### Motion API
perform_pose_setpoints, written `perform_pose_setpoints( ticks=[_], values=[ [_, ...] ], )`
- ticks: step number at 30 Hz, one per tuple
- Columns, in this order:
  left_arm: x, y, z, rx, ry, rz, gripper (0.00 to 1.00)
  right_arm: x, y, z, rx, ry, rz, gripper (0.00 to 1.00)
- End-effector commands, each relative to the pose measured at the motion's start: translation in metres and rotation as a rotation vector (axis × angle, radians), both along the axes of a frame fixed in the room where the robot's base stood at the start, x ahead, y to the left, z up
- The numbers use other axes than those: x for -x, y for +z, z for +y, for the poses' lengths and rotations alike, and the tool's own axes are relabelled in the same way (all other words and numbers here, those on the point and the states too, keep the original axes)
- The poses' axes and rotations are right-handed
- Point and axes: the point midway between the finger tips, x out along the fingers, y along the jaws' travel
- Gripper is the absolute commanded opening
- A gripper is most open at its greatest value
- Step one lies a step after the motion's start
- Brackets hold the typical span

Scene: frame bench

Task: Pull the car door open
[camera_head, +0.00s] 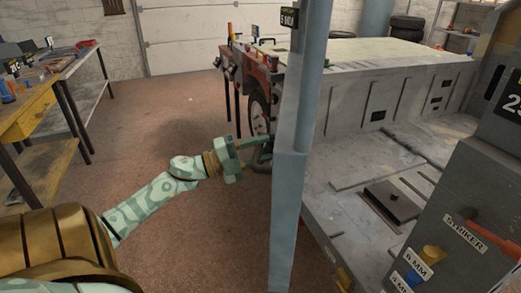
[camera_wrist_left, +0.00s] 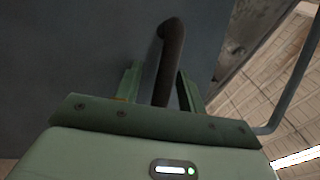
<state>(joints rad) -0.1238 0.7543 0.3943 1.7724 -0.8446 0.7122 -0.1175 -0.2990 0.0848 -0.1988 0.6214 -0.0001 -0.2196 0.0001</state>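The car door (camera_head: 287,190) is a blue-grey panel seen nearly edge-on in the middle of the head view, with its frame rising above. In the left wrist view its dark grey face (camera_wrist_left: 75,50) fills the left and middle. A dark, bent bar handle (camera_wrist_left: 172,50) stands out from that face. My left gripper (camera_head: 262,151) is at the door's left side. In the left wrist view its two green fingers (camera_wrist_left: 160,88) are apart on either side of the handle, with a gap showing on the left. My right gripper is not in view.
A workbench (camera_head: 42,95) with tools stands at the left. A red vehicle front (camera_head: 262,68) with a wheel is behind the door. A grey box labelled STRIKER (camera_head: 455,215) stands at the right. The brown floor (camera_head: 165,125) left of the door is clear.

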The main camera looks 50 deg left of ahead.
Motion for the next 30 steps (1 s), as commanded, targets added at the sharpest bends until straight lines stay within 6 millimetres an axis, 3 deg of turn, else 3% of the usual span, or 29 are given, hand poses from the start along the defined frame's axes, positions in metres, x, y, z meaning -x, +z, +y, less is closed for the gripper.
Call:
perform_pose_setpoints(
  ticks=[11,14,24,30],
  values=[
    [0.007,0.001,0.004,0.001,0.002,-0.004,0.40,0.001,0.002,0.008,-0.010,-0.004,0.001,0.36],
    [0.021,-0.001,0.011,0.003,0.002,-0.003,0.40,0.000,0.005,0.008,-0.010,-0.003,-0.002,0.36],
    [0.100,-0.017,0.053,0.002,0.003,-0.001,0.40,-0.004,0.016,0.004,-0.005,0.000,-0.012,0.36],
    [0.132,-0.024,0.069,0.001,0.001,0.000,0.40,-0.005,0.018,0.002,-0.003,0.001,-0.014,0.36]
  ],
)
